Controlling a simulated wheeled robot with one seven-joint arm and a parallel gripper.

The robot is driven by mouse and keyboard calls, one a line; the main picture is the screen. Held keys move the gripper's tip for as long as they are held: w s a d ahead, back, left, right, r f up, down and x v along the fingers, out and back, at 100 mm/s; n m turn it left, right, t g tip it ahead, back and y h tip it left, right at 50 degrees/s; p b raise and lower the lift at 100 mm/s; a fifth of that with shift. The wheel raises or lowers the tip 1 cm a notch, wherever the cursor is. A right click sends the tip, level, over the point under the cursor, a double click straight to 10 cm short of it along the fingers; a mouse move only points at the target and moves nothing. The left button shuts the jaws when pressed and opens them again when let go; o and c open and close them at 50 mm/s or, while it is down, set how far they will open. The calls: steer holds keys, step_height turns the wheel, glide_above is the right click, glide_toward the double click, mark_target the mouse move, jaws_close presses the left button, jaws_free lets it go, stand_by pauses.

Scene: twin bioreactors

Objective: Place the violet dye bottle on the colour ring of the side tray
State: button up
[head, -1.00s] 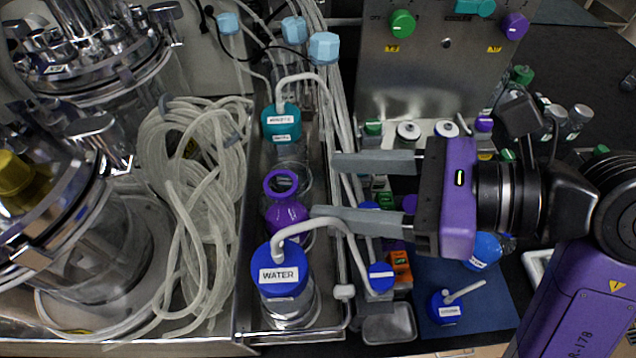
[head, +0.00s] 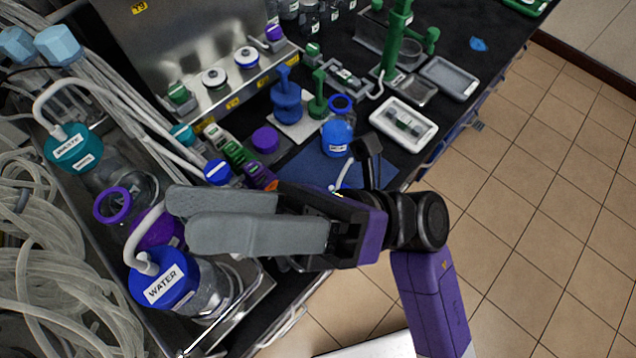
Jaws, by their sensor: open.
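The violet dye bottle (head: 157,231), with a violet ring at its mouth (head: 112,205), stands in the metal side tray (head: 262,284) between the teal-capped waste bottle (head: 75,149) and the blue-capped water bottle (head: 165,285). My gripper (head: 180,217) is open and empty. Its grey fingers point left, with the tips just right of the violet bottle in the picture, above the tray's right side. I cannot tell the exact gap to the bottle.
White hoses run along the tray's left side. A blue-ringed bottle (head: 337,138) stands at a blue mat (head: 310,164) on the black bench. A white tray (head: 431,134), green stand (head: 391,50) and metal panel (head: 205,45) are farther back. Tiled floor (head: 530,200) is clear at right.

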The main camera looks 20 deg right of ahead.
steer(key=d+f+m+t+h, duration=0.5)
steer(key=d+m+t+h, duration=0.45)
steer(key=m, duration=0.75)
steer(key=d+f+m+t+h, duration=0.6)
steer(key=m+t+h, duration=0.55)
steer(key=m, duration=0.55)
steer(key=s+d+f+m+g+h, duration=0.4)
steer(key=s+d+f+m+g, duration=0.3)
steer(key=s+f+m, duration=0.3)
step_height(320, 180, down, 3)
steer(key=shift+s+d+f, duration=0.2)
steer(key=shift+s+d, duration=0.25)
steer(key=shift+d, duration=0.1)
